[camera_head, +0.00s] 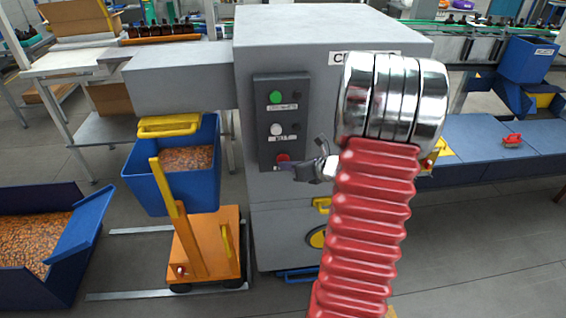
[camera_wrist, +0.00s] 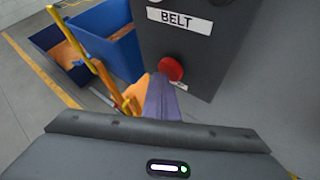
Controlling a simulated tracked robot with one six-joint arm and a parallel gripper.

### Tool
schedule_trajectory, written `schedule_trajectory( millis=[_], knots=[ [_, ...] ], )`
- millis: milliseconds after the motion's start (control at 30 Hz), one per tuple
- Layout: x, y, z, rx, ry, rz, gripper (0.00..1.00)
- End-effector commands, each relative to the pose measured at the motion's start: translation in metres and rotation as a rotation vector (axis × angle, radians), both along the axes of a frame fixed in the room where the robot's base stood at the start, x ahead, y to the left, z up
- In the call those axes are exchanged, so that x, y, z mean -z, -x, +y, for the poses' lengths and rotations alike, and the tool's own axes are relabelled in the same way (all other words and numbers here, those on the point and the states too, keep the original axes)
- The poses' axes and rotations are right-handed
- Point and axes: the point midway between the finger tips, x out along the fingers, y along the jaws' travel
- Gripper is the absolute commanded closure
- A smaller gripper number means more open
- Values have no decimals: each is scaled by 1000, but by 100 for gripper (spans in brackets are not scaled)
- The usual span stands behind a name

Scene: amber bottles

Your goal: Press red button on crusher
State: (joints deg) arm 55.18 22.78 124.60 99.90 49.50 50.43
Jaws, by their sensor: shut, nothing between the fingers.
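The crusher (camera_head: 300,40) is a big grey machine in the middle of the head view. Its dark control panel (camera_head: 267,124) carries a green button, a white button and, lowest, the red button (camera_head: 283,157). The red button also shows in the wrist view (camera_wrist: 171,69), under the BELT label. My gripper (camera_head: 297,170) is at the lower part of the panel, just below and right of the red button. In the wrist view the shut fingers (camera_wrist: 162,98) point up to just below the red button. I cannot tell whether they touch it. Nothing is held.
A blue bin (camera_head: 139,180) of amber pieces stands left of the crusher, by an orange cart (camera_head: 215,250). A larger blue bin (camera_head: 75,262) lies at the far left. A blue conveyor (camera_head: 470,140) runs to the right. The floor at lower right is clear.

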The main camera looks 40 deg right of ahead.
Motion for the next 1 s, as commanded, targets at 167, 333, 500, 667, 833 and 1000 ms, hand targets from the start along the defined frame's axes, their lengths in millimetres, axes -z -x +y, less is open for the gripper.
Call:
schedule_trajectory(
  millis=[167,333,500,667,833,1000],
  knots=[
    [0,6,4,1,0,0,100],
    [0,12,7,1,0,0,100],
    [0,13,8,1,0,0,100],
    [0,12,8,0,0,0,100],
    [-1,17,11,2,0,-1,100],
    [0,27,18,0,0,-1,100]
  ],
)
